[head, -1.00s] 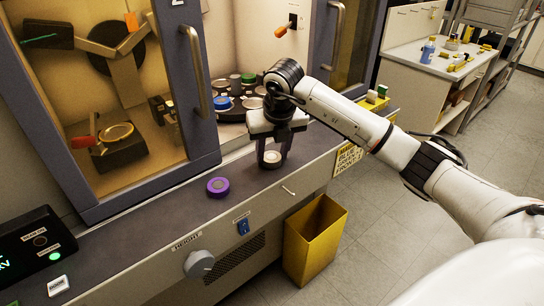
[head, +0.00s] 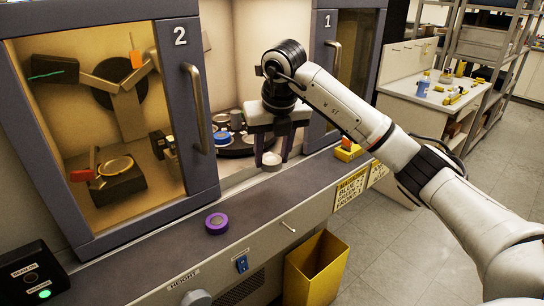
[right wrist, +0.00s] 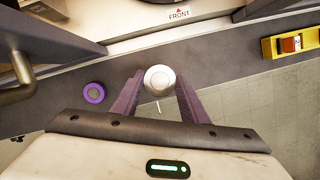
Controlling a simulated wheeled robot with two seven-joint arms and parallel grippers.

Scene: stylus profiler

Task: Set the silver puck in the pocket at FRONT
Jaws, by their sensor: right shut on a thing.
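The silver puck (head: 271,161) is between the fingers of my right gripper (head: 270,158), which is shut on it above the grey ledge. In the right wrist view, the puck (right wrist: 159,79) sits between the two purple-grey fingertips (right wrist: 159,82). A FRONT label (right wrist: 179,14) with a red arrow is on the pale surface at the top of that view. A dark round turntable (head: 236,151) carrying several pucks is behind the gripper in the opening between the doors. The pocket at FRONT cannot be made out. My left gripper is not in view.
A purple ring (head: 216,223) lies on the ledge, left of the gripper. Glass door 2 (head: 201,110) stands left of the opening and door 1 (head: 327,75) right of it. A yellow bin (head: 316,268) stands below the ledge. A yellow block (right wrist: 290,44) is at the right.

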